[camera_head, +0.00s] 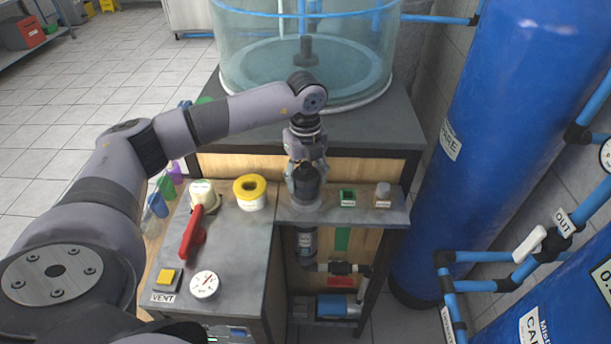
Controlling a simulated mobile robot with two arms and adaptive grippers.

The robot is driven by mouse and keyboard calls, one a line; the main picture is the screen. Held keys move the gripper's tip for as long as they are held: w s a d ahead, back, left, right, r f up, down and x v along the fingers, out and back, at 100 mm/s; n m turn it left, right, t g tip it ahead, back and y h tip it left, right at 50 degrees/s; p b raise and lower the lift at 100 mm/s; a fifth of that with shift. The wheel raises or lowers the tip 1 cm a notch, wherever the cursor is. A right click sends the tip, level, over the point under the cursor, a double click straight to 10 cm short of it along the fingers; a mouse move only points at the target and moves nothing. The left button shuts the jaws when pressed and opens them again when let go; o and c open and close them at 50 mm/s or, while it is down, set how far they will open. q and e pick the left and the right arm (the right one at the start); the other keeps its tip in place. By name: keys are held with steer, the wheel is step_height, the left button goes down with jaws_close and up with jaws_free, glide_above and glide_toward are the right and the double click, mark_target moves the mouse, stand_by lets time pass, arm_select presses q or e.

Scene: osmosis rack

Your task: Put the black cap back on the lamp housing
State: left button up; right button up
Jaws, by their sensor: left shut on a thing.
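My left gripper (306,178) reaches down from above and is shut on the black cap (306,190). The cap is upright between the fingers, over the grey shelf (390,212) at the right of the bench. A pale round base shows just under the cap. Below the shelf, in line with it, hangs a dark cylinder with a label, which looks like the lamp housing (306,241). The cap hides the housing's top, so I cannot tell whether the two touch. My right gripper is not in view.
On the shelf right of the cap are a small green box (347,197) and a small jar (383,194). To the left are a yellow-topped tub (250,192), a red handle (192,235) and a gauge (204,284). A large clear tank (240,50) stands behind; a blue tank (500,110) stands right.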

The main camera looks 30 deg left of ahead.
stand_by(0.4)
arm_select(q)
steer(key=shift+f, duration=0.4)
steer(key=o, duration=1.2)
steer(key=shift+o, duration=0.5)
steer(key=o, duration=0.5)
